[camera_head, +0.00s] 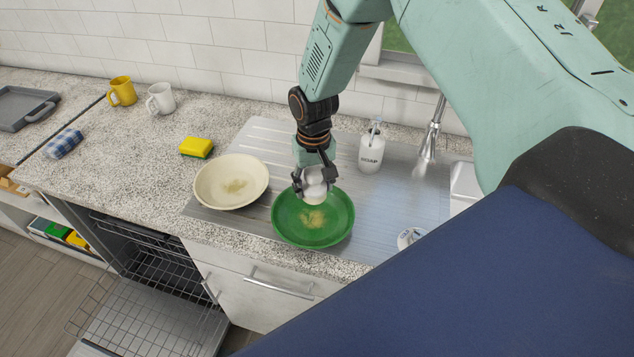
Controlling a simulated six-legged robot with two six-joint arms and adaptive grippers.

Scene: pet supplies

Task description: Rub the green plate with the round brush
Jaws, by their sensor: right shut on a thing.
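The green plate (337,229) lies on the metal drainboard near the counter's front edge. A yellowish-brown stain shows near its middle. My right gripper (315,182) hangs over the far part of this plate. It is shut on a round whitish thing (315,192), which looks like the round brush. The brush's lower side is at or just above the plate; I cannot tell whether they touch. The gripper fingers hide part of the brush, and the brush hides part of the plate. My left gripper is not in view.
A cream plate (213,184) with a stain lies just left of the green plate. A soap bottle (371,151), a faucet (432,130) and a small white item (408,238) are to the right. A yellow sponge (197,147) and two mugs stand left. An open dishwasher (150,315) is below.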

